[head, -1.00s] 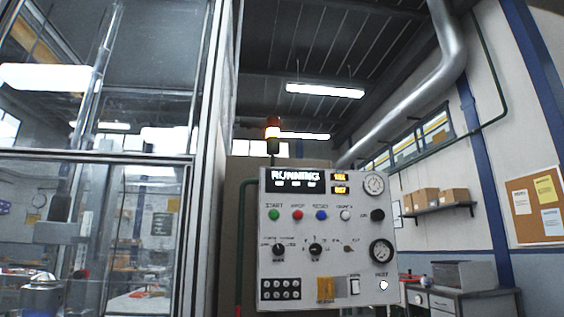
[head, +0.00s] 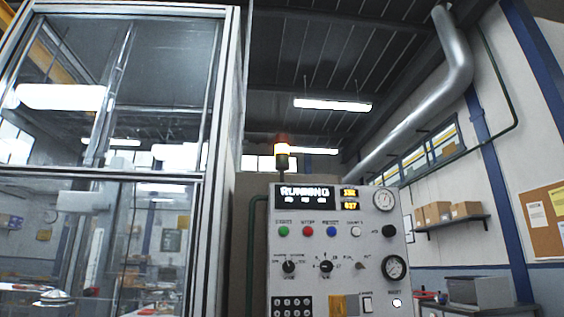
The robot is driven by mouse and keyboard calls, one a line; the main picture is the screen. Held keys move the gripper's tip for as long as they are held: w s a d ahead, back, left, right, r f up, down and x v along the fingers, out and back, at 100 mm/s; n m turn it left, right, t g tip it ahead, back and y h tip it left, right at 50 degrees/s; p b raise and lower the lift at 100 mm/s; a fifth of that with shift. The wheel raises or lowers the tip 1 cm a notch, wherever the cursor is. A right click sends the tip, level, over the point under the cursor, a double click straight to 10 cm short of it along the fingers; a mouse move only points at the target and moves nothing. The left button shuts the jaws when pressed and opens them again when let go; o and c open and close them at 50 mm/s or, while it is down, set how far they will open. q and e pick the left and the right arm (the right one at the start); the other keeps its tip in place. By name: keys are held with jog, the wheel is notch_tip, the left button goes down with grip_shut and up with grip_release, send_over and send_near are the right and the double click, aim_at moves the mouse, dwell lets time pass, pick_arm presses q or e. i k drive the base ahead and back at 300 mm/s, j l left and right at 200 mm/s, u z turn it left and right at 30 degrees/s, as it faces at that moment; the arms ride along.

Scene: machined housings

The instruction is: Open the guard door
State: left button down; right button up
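The machine enclosure fills the left of the head view, with a metal frame (head: 207,192) and clear panels. The lower clear panel (head: 90,240), which looks like the guard door, appears closed; its handle is not clearly visible. Through it a shiny metal part (head: 42,298) shows at the bottom left. The control panel (head: 340,225) stands right of the enclosure. Its display (head: 304,196) reads RUNNING, with green, red, blue and white buttons below it. Neither of my grippers is in view.
A signal tower (head: 282,150) with a lit lamp stands above the control panel. A shelf with cardboard boxes (head: 450,212), a grey cabinet (head: 478,291) and a cork board (head: 545,222) are at the right. The floor is out of view.

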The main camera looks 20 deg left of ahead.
aim_at(195, 194)
jog(key=u, duration=2)
